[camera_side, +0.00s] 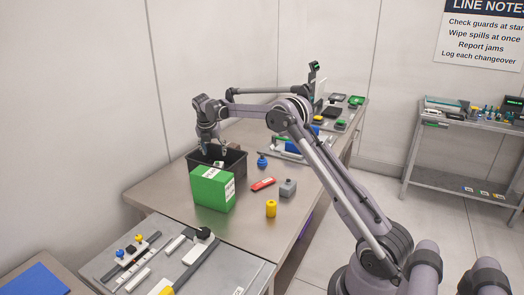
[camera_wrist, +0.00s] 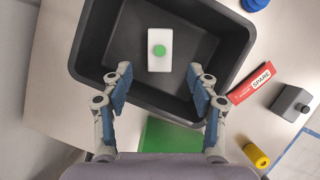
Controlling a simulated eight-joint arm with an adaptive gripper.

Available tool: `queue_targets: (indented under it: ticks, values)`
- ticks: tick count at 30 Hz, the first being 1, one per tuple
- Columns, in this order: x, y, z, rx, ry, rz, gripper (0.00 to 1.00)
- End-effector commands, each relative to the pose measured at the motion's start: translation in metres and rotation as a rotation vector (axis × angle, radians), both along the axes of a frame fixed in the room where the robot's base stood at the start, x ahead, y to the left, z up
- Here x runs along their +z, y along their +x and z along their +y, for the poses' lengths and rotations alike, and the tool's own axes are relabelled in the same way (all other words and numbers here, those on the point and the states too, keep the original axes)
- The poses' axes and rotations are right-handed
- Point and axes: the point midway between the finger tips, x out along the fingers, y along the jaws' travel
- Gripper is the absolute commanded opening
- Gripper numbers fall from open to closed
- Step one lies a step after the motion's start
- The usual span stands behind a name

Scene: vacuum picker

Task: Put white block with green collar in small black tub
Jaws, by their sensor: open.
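The white block with green collar (camera_wrist: 160,64) lies inside the small black tub (camera_wrist: 236,28), on its floor near the middle. In the side view the tub (camera_side: 240,158) stands on the steel table behind a green box, and a pale bit of the block (camera_side: 218,163) shows inside it. My gripper (camera_wrist: 160,85) is open and empty, fingers apart and pointing down over the tub. In the wrist view the block lies between and ahead of the fingertips, not visibly touched by them. In the side view my gripper (camera_side: 213,150) is above the tub's opening.
The green box (camera_side: 212,188) stands against the tub's near side. A red marked piece (camera_side: 263,184), a grey block (camera_side: 288,188), a yellow cylinder (camera_side: 271,208) and a blue knob (camera_side: 262,161) lie to the right. Bare table lies between them.

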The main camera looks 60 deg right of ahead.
Motion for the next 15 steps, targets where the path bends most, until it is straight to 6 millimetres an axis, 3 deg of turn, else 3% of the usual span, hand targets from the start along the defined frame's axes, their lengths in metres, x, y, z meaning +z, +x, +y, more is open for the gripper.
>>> queue_targets:
  ticks: [10, 15]
  values:
    - [0.031, -0.006, 0.017, -0.029, 0.009, -0.022, 0.6]
    - [0.063, -0.02, 0.053, -0.174, 0.062, -0.13, 0.6]
